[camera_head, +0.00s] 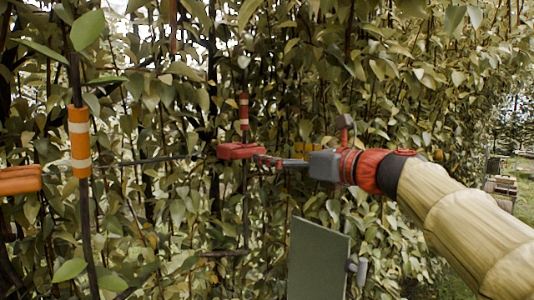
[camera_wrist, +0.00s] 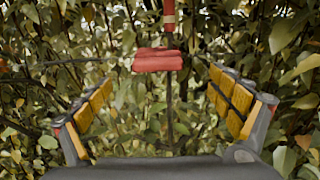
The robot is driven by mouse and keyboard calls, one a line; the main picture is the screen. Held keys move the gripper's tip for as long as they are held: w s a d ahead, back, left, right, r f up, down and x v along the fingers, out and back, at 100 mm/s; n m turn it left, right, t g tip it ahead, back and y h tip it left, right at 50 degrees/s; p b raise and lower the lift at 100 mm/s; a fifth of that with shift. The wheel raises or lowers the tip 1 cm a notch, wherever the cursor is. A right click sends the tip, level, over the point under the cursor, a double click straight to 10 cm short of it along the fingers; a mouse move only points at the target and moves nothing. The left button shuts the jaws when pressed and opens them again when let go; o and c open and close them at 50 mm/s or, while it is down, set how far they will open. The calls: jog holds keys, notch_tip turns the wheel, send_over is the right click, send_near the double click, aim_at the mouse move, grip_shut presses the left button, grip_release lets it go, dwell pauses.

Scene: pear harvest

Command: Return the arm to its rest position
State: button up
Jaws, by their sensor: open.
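My arm reaches in from the lower right in the head view, in a beige sleeve. My gripper (camera_head: 282,160) is at its end, in front of the leafy hedge. In the wrist view my gripper (camera_wrist: 160,92) shows its two yellow-padded fingers spread wide apart, with nothing held between them. A red block (camera_head: 238,151) on a thin dark stem is just beyond the fingertips in the head view. The red block (camera_wrist: 158,60) also shows straight ahead between the fingers in the wrist view; whether anything touches it I cannot tell.
Dense foliage (camera_head: 400,80) with thin branches fills the background. A red-and-white banded piece (camera_head: 244,111) sits above the red block. An orange banded sleeve (camera_head: 79,142) wraps a dark stem at left, beside an orange piece (camera_head: 20,180).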

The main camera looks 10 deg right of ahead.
jog(key=shift+s+d, duration=0.35)
jog(key=shift+s, duration=0.1)
